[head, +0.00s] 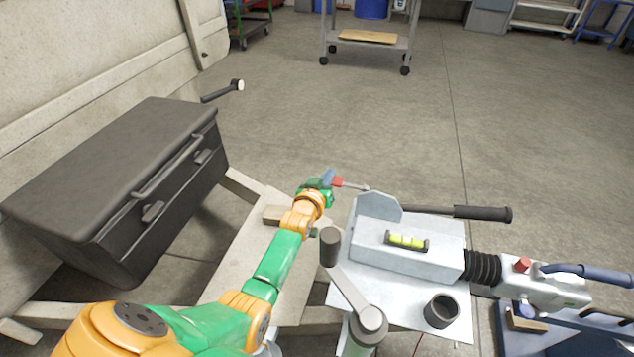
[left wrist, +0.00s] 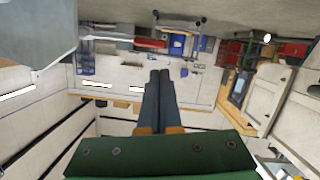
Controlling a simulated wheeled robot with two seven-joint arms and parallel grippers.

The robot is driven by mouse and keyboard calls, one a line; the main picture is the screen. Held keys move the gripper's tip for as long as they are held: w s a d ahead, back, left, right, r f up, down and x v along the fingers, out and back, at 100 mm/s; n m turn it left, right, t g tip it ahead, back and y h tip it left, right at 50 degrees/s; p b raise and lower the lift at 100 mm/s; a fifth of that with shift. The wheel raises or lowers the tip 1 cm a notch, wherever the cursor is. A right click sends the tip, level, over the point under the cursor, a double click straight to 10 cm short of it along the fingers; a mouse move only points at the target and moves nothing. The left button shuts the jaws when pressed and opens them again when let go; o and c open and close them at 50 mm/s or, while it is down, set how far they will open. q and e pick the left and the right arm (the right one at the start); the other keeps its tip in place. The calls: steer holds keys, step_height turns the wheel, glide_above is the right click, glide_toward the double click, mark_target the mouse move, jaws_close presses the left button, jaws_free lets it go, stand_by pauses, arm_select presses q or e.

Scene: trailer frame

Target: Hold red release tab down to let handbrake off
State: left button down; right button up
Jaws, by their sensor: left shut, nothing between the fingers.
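The red release tab (head: 338,182) sits at the left end of a thin grey rod by the light grey drawbar housing (head: 375,215). The handbrake lever (head: 440,211) runs to the right from the housing and ends in a black grip (head: 485,214). My left gripper (head: 328,179) is shut and empty, close beside the tab on its left. Whether it touches the tab I cannot tell. Its two dark fingers lie together in the left wrist view (left wrist: 160,78). My right gripper is not in view.
A crank with a dark handle (head: 331,248) stands near my left forearm. A spirit level (head: 407,242) lies on the housing, and a black cup (head: 441,311) sits right of the crank. A black toolbox (head: 120,180) is at left.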

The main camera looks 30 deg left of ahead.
arm_select(q)
steer(key=p+v, duration=0.3)
steer(key=v, duration=0.6)
steer(key=shift+s, duration=0.4)
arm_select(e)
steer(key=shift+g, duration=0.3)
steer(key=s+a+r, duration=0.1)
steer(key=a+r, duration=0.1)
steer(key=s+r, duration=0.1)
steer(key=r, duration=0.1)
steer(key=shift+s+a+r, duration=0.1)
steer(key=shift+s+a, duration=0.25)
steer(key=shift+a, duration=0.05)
arm_select(q)
steer(key=shift+d+f, duration=0.1)
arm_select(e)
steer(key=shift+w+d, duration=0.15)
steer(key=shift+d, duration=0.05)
